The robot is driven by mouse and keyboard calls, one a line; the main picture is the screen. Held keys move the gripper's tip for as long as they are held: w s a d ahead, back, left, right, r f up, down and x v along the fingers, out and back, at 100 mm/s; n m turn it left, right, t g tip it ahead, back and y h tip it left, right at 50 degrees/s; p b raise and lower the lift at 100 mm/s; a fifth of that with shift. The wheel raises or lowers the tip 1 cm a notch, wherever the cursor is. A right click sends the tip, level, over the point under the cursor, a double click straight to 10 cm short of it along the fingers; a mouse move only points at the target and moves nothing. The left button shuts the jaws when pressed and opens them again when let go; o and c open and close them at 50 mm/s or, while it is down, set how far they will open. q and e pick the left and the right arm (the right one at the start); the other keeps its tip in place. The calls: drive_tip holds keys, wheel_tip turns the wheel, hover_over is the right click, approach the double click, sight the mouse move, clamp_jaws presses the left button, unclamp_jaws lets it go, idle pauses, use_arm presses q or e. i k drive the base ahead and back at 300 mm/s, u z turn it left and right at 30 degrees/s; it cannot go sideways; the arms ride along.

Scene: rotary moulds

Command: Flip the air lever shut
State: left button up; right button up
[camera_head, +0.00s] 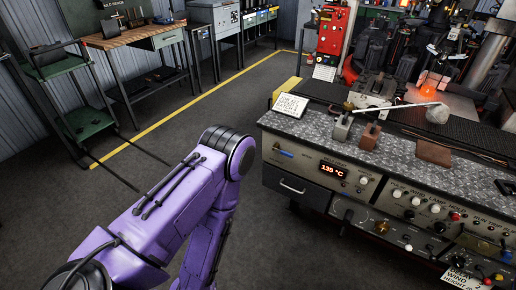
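The grey control bench (305,139) stands at the right with knobs and switches on its front panels. A small blue handle (285,153) shows at the panel's left end, and a brass-coloured fitting (381,227) sits on the lower panel. I cannot tell which of these, if any, is the air lever, or its position. My purple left arm comes in from the lower left and bends at a black joint left of the bench. Its gripper is out of view, and my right gripper does not show.
A red display (333,171) reads 135 °C. Two small blocks, a brown pad (433,152) and a pale lump (437,114) on a rod lie on the bench top. An orange glow (428,90) shows behind.

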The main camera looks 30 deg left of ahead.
sight(282, 152)
drive_tip(key=u, duration=1.1)
drive_tip(key=i, duration=0.65)
drive_tip(key=u, duration=0.55)
